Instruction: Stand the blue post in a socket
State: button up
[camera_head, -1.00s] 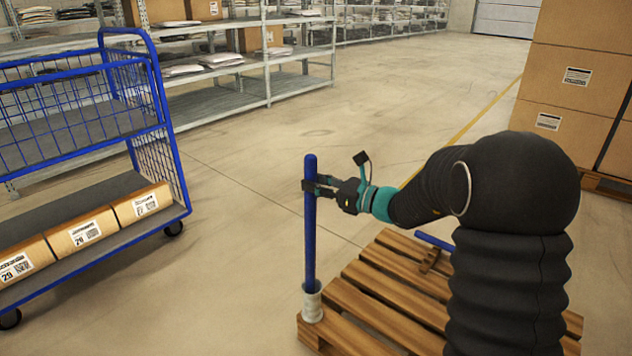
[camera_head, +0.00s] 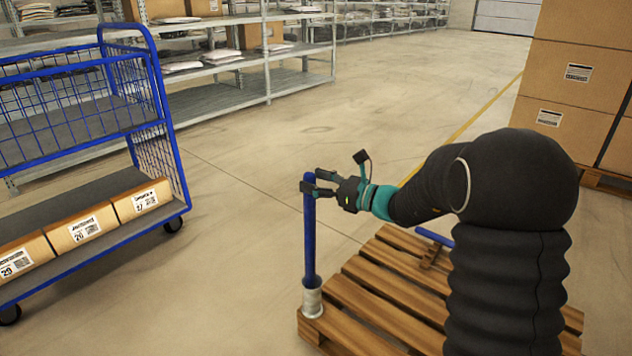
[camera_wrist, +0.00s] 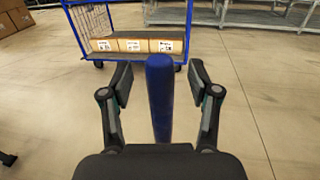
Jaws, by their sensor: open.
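The blue post (camera_head: 310,240) stands upright with its lower end in a grey socket (camera_head: 312,302) at the near left corner of a wooden pallet (camera_head: 365,319). My gripper (camera_head: 316,182) is open around the post's upper end, one finger on each side. In the wrist view the post (camera_wrist: 160,97) rises between the spread fingers of my gripper (camera_wrist: 160,88), with a gap on both sides. Another blue bar (camera_head: 434,238) lies low at the pallet's far side, partly hidden by my arm.
A blue wire cart (camera_head: 166,120) with several labelled boxes (camera_head: 92,228) stands at the left. Metal shelving (camera_head: 268,55) is behind it. Stacked cartons (camera_head: 570,75) stand at the right. The floor between cart and pallet is clear.

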jog(key=v, duration=1.2)
dwell(0.6)
